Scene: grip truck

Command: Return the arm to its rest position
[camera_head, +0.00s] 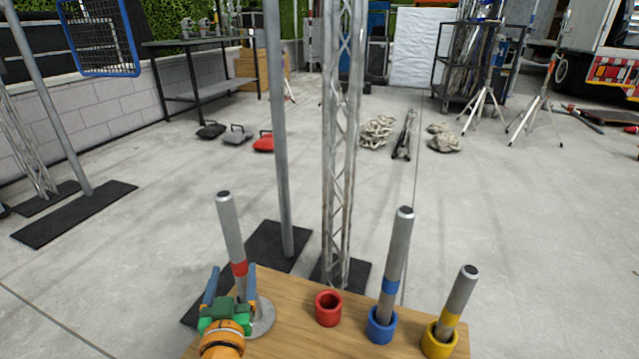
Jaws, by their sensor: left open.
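My left gripper (231,285) is at the table's left end, open, with its two blue fingers apart. A grey rod with a red band (230,232) stands just beyond it, leaning slightly. Its lower end is hidden by the gripper, near a round grey base (262,318). I cannot tell whether the rod is between the fingers. A red cup (328,309) stands empty. A blue-banded rod (396,255) leans in a blue cup (381,326), and a yellow-banded rod (460,296) leans in a yellow cup (439,341). My right gripper is not in view.
The wooden table (300,342) holds these things. A metal pole (278,130) and a lattice truss (340,150) stand close behind it on dark base plates. Light stands (485,85), cable coils (377,132) and a workbench (205,88) are farther back. Concrete floor lies open between.

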